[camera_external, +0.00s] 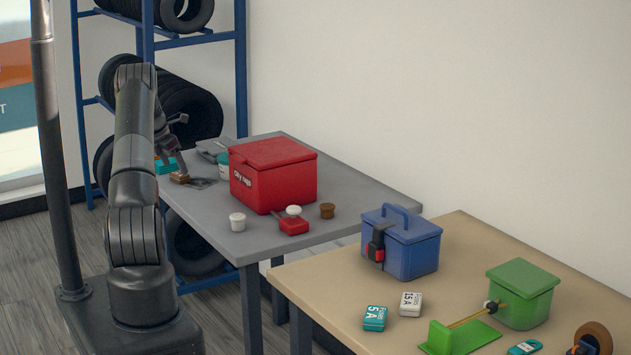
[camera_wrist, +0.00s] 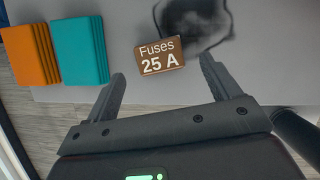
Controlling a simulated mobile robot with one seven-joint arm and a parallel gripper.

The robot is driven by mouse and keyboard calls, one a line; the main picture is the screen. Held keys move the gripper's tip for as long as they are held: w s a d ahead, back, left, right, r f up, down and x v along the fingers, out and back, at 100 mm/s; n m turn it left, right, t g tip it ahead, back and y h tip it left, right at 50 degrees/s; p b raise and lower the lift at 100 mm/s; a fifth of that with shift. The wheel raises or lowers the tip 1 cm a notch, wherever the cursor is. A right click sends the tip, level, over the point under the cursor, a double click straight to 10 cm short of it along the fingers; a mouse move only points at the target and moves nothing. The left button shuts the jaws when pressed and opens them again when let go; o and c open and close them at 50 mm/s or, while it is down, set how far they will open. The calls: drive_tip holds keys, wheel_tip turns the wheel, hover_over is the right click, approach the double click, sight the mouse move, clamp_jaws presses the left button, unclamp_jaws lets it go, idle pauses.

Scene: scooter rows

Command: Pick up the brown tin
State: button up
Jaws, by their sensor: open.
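The brown tin (camera_wrist: 159,56), labelled "Fuses 25 A", lies on the grey table in the wrist view. It sits just past and between the fingertips of my gripper (camera_wrist: 162,74), which is open and empty. In the external view the brown tin (camera_external: 180,179) is small, near the grey table's left edge, with my gripper (camera_external: 176,163) close above it. My arm hides part of that area. I cannot tell the exact height of the fingers above the tin.
Teal (camera_wrist: 79,50) and orange (camera_wrist: 30,54) blocks stand left of the tin. A blue tyre rack (camera_external: 148,40) rises behind.

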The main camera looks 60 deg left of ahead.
sight(180, 173)
drive_tip(key=x, duration=0.3)
drive_tip(key=shift+w+f, duration=0.15)
drive_tip(key=shift+w, duration=0.1)
drive_tip(key=c, duration=1.1)
